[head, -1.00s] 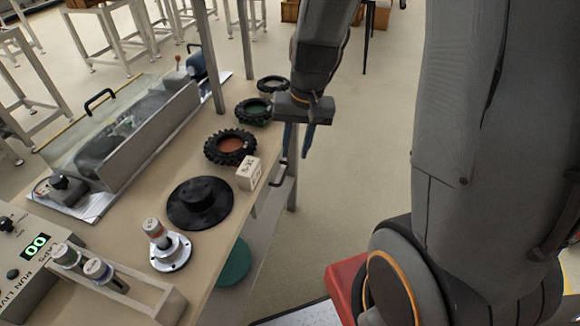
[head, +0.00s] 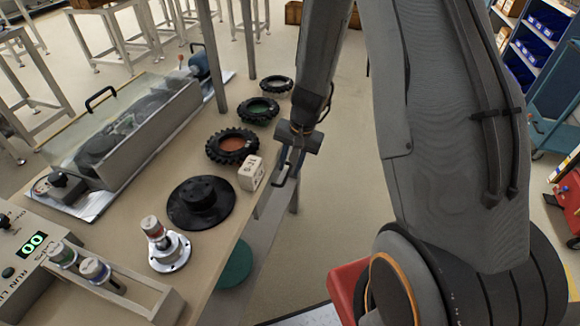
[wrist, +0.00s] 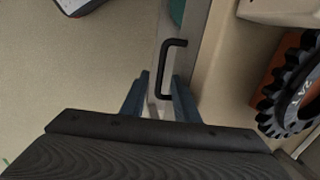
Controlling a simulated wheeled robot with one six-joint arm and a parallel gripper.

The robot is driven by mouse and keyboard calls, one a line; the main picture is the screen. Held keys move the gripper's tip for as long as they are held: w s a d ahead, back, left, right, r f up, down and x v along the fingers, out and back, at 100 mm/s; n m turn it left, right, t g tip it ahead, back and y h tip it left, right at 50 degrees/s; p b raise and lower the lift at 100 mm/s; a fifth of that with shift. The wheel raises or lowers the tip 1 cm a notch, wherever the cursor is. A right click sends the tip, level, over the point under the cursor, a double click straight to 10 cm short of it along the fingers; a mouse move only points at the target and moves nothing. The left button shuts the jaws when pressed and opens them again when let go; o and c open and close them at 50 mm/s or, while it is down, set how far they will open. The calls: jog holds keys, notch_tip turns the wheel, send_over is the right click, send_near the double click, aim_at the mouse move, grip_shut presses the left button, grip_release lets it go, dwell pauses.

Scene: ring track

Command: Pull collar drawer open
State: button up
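The drawer handle (wrist: 172,68), a black bar bent at its ends, stands out from the side of the bench in the wrist view. The drawer front behind it (wrist: 193,60) is pale, and no gap around it can be made out. My gripper (wrist: 160,90) is open, with its two blue-grey fingers on either side of the handle's near end; I cannot tell whether they touch it. In the head view my gripper (head: 289,163) is at the bench's right edge, beside the handle (head: 282,181), which it partly hides.
A white lettered block (head: 251,173) sits at the bench edge near my gripper. Knobbly rings (head: 232,146) and a black hub disc (head: 200,203) lie on the bench top (head: 215,255). A bench leg (head: 295,195) stands below. The floor to the right is clear near the bench.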

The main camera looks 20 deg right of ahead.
jog(key=shift+a+f, duration=0.1)
jog(key=shift+f, duration=0.3)
jog(key=shift+c, duration=0.4)
grip_shut()
jog(key=shift+s, duration=0.1)
